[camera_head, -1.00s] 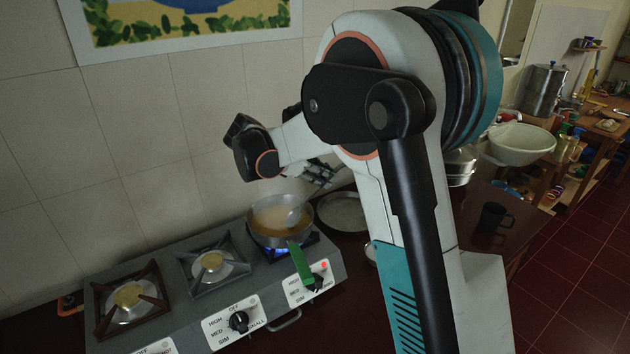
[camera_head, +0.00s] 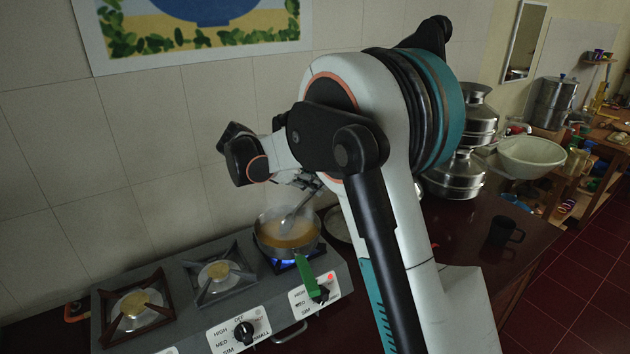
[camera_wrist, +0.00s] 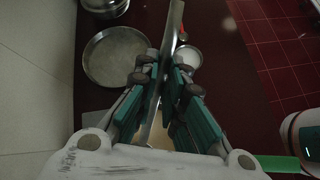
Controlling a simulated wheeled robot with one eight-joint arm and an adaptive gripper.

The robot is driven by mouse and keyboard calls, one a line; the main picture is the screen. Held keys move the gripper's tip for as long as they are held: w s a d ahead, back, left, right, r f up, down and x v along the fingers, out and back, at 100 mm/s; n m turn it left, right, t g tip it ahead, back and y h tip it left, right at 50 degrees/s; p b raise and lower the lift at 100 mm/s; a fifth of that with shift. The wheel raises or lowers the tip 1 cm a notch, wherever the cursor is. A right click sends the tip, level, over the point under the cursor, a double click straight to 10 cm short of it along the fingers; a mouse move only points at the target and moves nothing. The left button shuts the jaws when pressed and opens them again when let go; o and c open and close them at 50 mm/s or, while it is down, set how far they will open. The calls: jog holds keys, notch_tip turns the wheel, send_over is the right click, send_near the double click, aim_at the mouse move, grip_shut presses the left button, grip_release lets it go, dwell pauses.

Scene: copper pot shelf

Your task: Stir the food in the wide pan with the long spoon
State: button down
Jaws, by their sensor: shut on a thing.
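The wide pan (camera_head: 287,238) with a green handle (camera_head: 306,279) sits on the right burner, with a blue flame under it and brownish food (camera_head: 282,235) inside. My gripper (camera_head: 307,183) is above the pan. It is shut on the long spoon (camera_head: 299,208), whose lower end slants down into the pan. In the wrist view the spoon's metal shaft (camera_wrist: 171,35) runs between the fingers of my gripper (camera_wrist: 168,75). Most of the pan is hidden behind the gripper there; its green handle (camera_wrist: 279,163) shows at lower right. The spoon's tip is not clear.
The stove (camera_head: 262,318) has two empty burners to the left. A flat round metal plate (camera_wrist: 114,56) lies beside the pan. Metal pots (camera_head: 458,174), a dark mug (camera_head: 504,232) and a pale bowl (camera_head: 531,156) stand farther right. The tiled wall is close behind.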

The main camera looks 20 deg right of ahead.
jog(key=shift+s, duration=0.45)
jog(key=shift+r+p, duration=1.75)
jog(key=shift+r, duration=1.2)
jog(key=shift+r, duration=0.1)
notch_tip(320, 180, up, 5)
jog(key=p, duration=0.3)
